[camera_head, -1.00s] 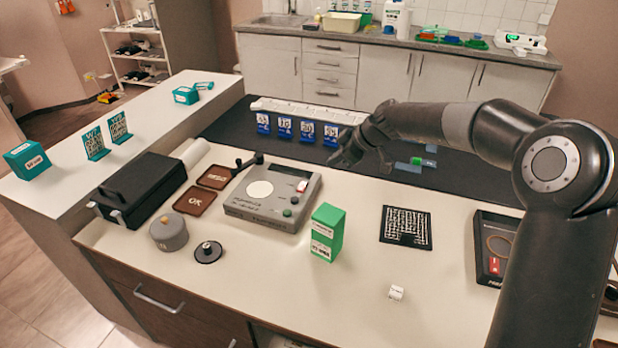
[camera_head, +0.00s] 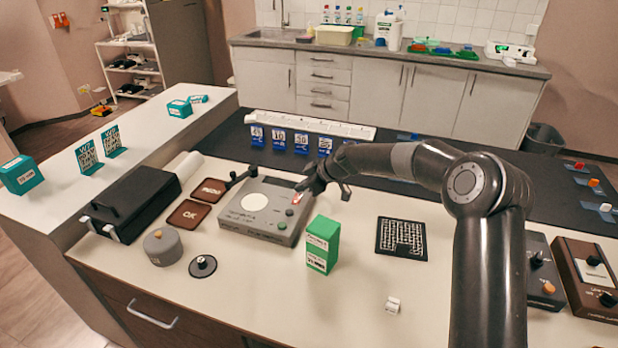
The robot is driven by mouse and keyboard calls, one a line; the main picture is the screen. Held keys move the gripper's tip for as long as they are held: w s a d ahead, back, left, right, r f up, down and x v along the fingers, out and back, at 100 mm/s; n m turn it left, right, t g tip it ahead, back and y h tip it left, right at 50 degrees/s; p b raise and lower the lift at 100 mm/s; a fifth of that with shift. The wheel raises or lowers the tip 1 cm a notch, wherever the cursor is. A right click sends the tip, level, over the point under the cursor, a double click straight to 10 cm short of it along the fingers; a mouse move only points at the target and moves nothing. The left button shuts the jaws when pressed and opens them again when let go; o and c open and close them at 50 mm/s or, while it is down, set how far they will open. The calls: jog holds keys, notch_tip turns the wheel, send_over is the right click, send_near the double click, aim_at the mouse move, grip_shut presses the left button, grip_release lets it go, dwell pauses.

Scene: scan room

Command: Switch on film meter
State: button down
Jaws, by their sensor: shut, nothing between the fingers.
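A grey box-shaped meter (camera_head: 265,210) lies on the cream worktop, left of centre. It has a round white disc, a small red-and-white rocker switch (camera_head: 297,198) near its right edge, and a green button (camera_head: 282,225). Its lettering is too small to read, so I cannot confirm that it is the film meter. My gripper (camera_head: 302,187) is shut and empty, with its fingertips right at the far side of the rocker. It partly hides the meter's far right corner. I cannot tell whether the fingertips touch the rocker.
A green carton (camera_head: 322,245) stands upright close to the meter's right front corner. A black grid plate (camera_head: 401,239) lies further right. A black device (camera_head: 540,270) and a brown device (camera_head: 590,275) are at the right. Blue cards (camera_head: 279,139) stand behind the meter.

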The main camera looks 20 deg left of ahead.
jog(key=shift+w+f, duration=0.15)
jog(key=shift+f, duration=0.85)
